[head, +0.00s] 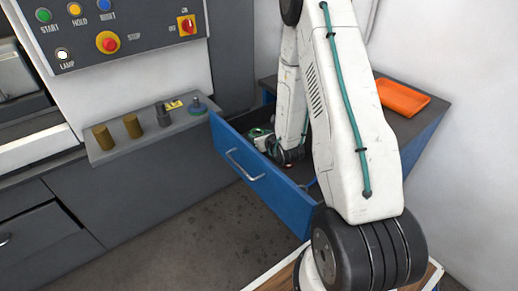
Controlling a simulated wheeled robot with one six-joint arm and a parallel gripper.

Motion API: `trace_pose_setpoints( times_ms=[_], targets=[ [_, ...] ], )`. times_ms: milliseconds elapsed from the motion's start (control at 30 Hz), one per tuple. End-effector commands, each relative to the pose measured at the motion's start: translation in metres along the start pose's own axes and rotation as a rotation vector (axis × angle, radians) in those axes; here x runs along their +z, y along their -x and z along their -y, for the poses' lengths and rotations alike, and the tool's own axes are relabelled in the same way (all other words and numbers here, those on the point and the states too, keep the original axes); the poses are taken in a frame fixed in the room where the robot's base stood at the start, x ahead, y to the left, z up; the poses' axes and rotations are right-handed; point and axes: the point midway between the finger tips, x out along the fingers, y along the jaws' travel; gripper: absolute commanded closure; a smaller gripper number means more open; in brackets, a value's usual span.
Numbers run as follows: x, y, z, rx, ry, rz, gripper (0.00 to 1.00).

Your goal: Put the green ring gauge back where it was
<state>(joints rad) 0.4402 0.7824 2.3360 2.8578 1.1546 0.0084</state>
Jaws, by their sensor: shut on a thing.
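My gripper (262,141) is low inside the open blue drawer (262,178), behind its front panel. Only its upper part shows, and its fingertips are hidden. A small green patch, which looks like part of the green ring gauge (257,132), shows at the gripper. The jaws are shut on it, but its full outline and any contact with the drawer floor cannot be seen. A blue-green ring-like piece (197,109) sits around a short grey post on the grey ledge to the left.
The ledge (145,148) also holds two brass cylinders (103,137) and a dark grey one (162,114). An orange tray (402,97) lies on the cabinet top at right. The control panel (110,28) is above the ledge. My arm hides part of the drawer.

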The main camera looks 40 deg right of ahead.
Motion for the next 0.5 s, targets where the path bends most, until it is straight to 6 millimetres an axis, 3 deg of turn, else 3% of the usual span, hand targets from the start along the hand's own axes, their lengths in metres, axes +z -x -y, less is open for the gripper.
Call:
trace_pose_setpoints(
  times_ms=[500],
  targets=[
    [-0.054, -0.023, 0.001, 0.006, 0.0, 0.002, 0.84]
  ],
)
